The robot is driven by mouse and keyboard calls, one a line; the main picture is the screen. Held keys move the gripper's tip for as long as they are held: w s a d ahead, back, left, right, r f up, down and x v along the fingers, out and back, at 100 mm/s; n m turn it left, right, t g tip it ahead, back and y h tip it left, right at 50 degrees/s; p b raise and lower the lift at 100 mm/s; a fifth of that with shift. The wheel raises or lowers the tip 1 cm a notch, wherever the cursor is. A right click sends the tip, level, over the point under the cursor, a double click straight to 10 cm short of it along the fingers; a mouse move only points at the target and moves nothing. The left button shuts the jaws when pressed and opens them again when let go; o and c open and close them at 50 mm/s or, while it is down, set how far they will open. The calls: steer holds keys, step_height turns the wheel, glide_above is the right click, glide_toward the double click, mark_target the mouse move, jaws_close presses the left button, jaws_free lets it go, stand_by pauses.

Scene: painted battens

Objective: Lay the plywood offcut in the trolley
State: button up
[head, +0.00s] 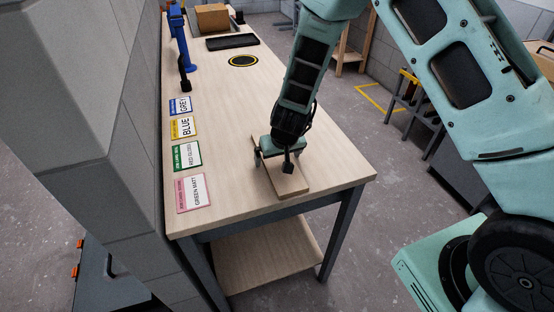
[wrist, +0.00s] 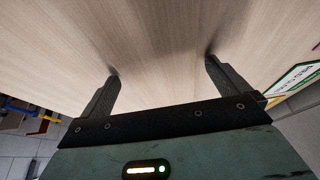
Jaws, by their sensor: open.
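The plywood offcut (head: 292,186) is a flat pale board lying on the workbench (head: 340,172) near its front edge in the head view. My gripper (head: 281,158) is directly over it, pointing down, and hides part of its middle. In the wrist view my gripper (wrist: 162,72) has its two dark fingers wide apart, with pale wood close to the tips and nothing clearly clamped between them. I cannot tell whether the fingertips touch the wood. I cannot clearly make out the trolley in either view.
Several colour labels, such as the green matt card (head: 193,193), lie along the bench's left edge. Farther back are a blue clamp-like tool (head: 183,40), a yellow-ringed black disc (head: 243,61), a black tray (head: 232,42) and a cardboard box (head: 212,18). A wall stands close on the left.

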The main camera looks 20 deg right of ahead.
steer(key=c, duration=1.3)
steer(key=shift+o, duration=0.2)
